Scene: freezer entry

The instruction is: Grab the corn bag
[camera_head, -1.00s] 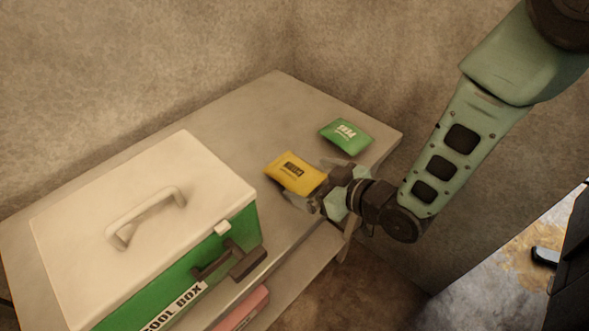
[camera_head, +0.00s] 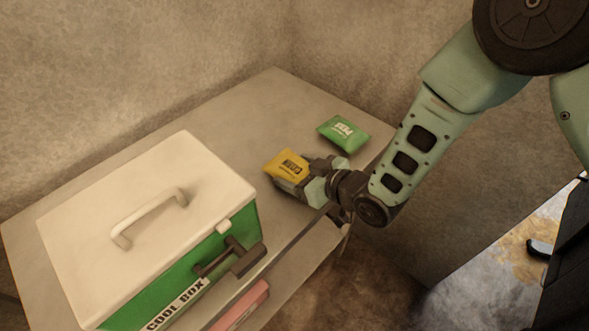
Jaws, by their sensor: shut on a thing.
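The yellow corn bag (camera_head: 284,163) is on or just above the table top, to the right of the cool box. My gripper (camera_head: 302,172) comes in from the right and is shut on the bag, with its fingers around the bag's right part. That right part is partly hidden by the fingers. I cannot tell whether the bag touches the table. A green bag of peas (camera_head: 343,133) lies flat on the table behind and to the right of my gripper, apart from it.
A white-lidded green cool box (camera_head: 150,225) stands closed on the left of the table (camera_head: 268,100). A pink-red object (camera_head: 243,305) sits on the lower shelf. The table is clear behind the corn bag. Walls close in the back and right.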

